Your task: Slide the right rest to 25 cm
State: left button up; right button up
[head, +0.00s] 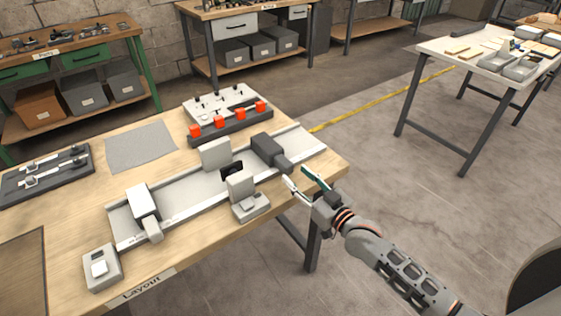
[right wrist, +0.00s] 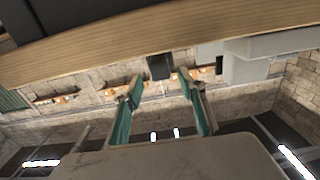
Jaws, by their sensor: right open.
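The right rest (head: 266,147) is a dark grey block on the right part of a long pale rail (head: 188,186). A small grey grip (head: 284,164) juts from its near side. My right gripper (head: 304,180) is open and empty, just right of that grip and apart from it, by the table's front edge. In the right wrist view the open fingers (right wrist: 158,84) point toward a small dark block (right wrist: 160,67), probably the grip. The left rest (head: 143,202), with a pale top, sits near the rail's left end. No scale marks are readable. My left gripper is out of view.
A pale upright block (head: 215,153) stands behind the rail, and a grey device (head: 249,205) stands in front of it. Another grey box (head: 102,268) is at front left. A dark rack with red blocks (head: 230,125) lies behind. Floor right of the table is clear.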

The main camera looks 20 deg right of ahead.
aim_at(290, 170)
jog(key=x, duration=0.5)
jog(key=shift+x, duration=0.85)
